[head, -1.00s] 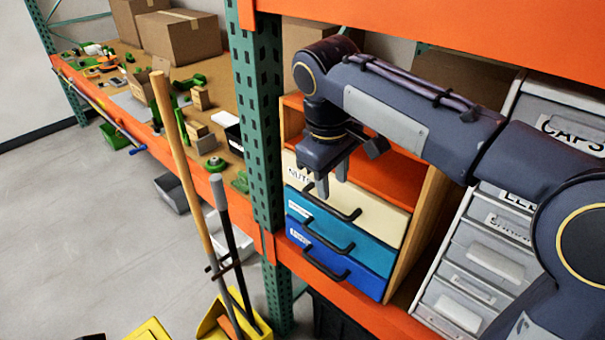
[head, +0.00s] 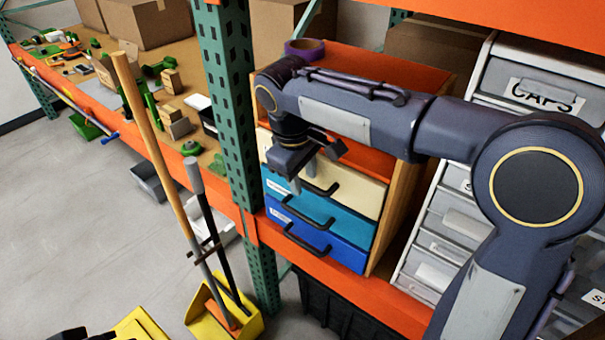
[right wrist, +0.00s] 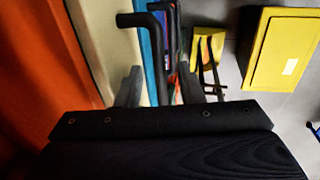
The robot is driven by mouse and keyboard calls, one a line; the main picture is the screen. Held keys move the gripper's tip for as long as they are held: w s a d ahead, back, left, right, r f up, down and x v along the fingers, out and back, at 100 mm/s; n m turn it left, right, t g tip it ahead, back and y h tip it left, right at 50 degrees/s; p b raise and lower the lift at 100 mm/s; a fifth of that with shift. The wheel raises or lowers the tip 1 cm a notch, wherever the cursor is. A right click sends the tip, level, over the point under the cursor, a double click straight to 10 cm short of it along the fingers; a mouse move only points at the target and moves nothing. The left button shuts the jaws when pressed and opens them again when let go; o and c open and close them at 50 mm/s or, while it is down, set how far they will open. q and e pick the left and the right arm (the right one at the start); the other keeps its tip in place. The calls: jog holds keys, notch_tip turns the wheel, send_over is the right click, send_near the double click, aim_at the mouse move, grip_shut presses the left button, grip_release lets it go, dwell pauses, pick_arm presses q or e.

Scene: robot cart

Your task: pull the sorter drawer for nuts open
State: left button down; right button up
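The nuts drawer (head: 350,185) is the cream top one of three stacked drawers in an orange and wooden cabinet. It looks flush with the teal and blue drawers below, so shut. Its label is largely hidden behind my right gripper. Its black bar handle (head: 325,190) shows in the head view and also in the right wrist view (right wrist: 152,50). My right gripper (head: 303,177) points down at the handle's left part. In the right wrist view its fingers (right wrist: 163,88) stand apart, with the handle between them; I cannot tell whether they touch it.
A green upright post (head: 232,100) stands close left of the cabinet. Grey labelled bins (head: 530,85) stand to the right, partly behind my arm. A yellow dustpan (head: 225,312) and long handles lean at the lower left. The floor (head: 80,220) in front looks largely clear.

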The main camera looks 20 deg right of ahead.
grip_shut()
jog(key=shift+s+a, duration=0.1)
jog(key=s+a+p, duration=0.1)
jog(key=s+a, duration=0.8)
jog(key=a, duration=0.2)
jog(key=shift+a, duration=0.3)
grip_release()
notch_tip(320, 180, up, 8)
jog(key=a, duration=0.1)
jog(key=shift+s+f+p, duration=0.15)
jog(key=shift+s+p, duration=0.2)
jog(key=shift+s, duration=0.1)
jog(key=shift+a, duration=0.1)
